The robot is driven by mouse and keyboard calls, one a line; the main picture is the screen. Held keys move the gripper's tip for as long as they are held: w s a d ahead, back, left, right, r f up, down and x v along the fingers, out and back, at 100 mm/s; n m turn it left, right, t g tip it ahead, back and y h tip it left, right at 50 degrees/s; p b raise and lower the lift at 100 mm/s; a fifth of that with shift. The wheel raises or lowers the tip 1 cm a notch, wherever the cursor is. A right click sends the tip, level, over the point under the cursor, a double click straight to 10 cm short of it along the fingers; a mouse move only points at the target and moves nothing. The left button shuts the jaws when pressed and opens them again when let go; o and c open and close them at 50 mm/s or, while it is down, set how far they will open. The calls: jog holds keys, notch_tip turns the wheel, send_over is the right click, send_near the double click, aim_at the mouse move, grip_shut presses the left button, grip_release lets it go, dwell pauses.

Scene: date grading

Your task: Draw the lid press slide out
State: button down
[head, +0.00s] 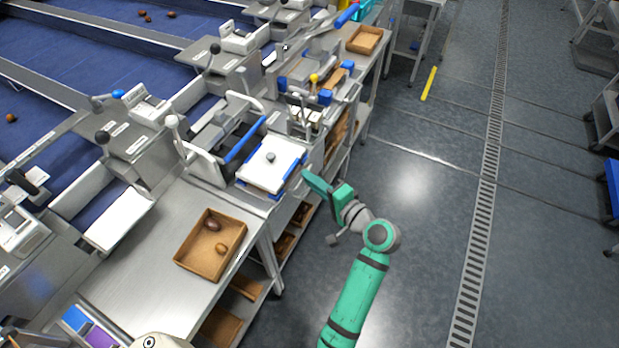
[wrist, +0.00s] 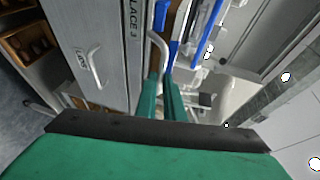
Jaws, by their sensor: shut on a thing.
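The lid press slide appears to be the white plate with blue side strips (head: 262,181) at the bench's right edge. It has a dark knob on top. My gripper (head: 309,177) is at the front edge of that station, over the aisle side. In the wrist view my green fingers (wrist: 166,92) are closed around the lower end of a pale curved handle (wrist: 159,44), beside the "PLACE 3" label. A blue strip runs just right of the handle. The part of the handle between the fingers is hidden, and how far out the slide stands cannot be told.
A brown tray (head: 184,262) with a few dates stands on the steel bench to the left. A drawer handle (wrist: 93,68) is left of my fingers in the wrist view. Another brown tray (head: 354,44) is farther back. The grey floor (head: 440,230) to the right is clear.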

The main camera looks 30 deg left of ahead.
jog(key=shift+d, duration=0.3)
jog(key=c, duration=1.9)
grip_release()
jog(key=shift+o, duration=0.2)
jog(key=v, duration=1)
jog(key=shift+d, duration=0.35)
jog(key=shift+r, duration=0.1)
